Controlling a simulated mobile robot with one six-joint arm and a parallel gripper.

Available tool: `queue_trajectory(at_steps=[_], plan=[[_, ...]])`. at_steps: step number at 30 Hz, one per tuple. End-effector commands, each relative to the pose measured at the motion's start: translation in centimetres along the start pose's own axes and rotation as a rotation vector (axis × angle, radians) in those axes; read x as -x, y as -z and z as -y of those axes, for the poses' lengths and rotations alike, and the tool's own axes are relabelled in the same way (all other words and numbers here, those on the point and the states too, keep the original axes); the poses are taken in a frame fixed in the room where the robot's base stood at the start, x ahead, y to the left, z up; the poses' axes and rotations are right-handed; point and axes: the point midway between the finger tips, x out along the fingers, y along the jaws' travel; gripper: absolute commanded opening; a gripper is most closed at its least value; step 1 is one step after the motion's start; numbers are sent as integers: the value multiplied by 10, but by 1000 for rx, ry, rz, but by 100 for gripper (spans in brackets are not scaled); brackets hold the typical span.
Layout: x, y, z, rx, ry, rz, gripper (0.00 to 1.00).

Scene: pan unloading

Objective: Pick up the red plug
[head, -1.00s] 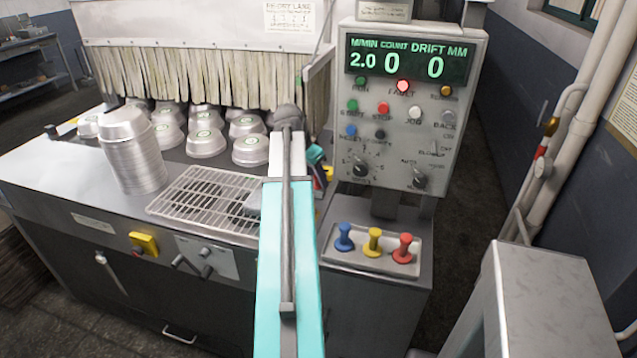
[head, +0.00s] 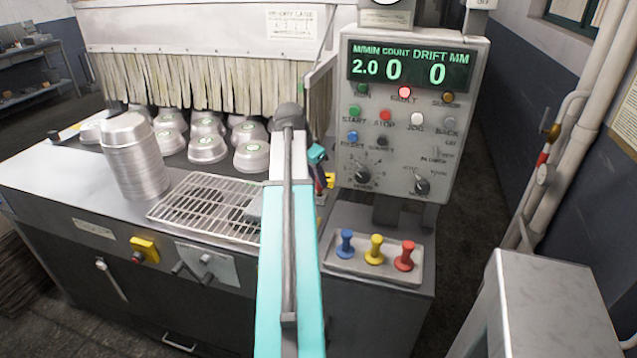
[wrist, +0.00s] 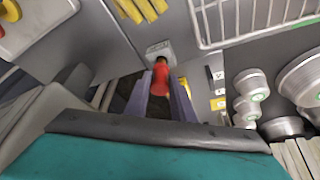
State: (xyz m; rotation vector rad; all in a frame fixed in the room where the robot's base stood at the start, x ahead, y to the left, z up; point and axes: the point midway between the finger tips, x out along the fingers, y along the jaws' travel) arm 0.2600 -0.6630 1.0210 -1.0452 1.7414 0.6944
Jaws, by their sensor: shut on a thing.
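In the wrist view a red plug (wrist: 161,78) with a dark end sits between the two purple-grey fingers of my gripper (wrist: 160,95). My gripper is shut on it. Its dark end points at a small pale plate (wrist: 158,50) on the grey surface; I cannot tell whether it touches the plate. In the head view my gripper (head: 320,178) is mostly hidden behind my arm, beside the control panel's left edge. The held plug is hardly visible there.
A tray (head: 340,264) at the machine's front holds blue (head: 345,243), yellow (head: 374,249) and red (head: 404,256) pegs. The control panel (head: 400,130) stands right of my gripper. A wire rack (head: 205,210), stacked pans (head: 134,160) and several upturned pans (head: 250,157) are left.

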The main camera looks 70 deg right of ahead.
Motion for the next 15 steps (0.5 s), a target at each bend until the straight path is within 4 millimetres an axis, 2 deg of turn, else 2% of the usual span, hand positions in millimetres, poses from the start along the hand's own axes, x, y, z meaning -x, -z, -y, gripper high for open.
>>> queue_trajectory(at_steps=[15], plan=[[58, 25, 1, -1, 1, -1, 0]])
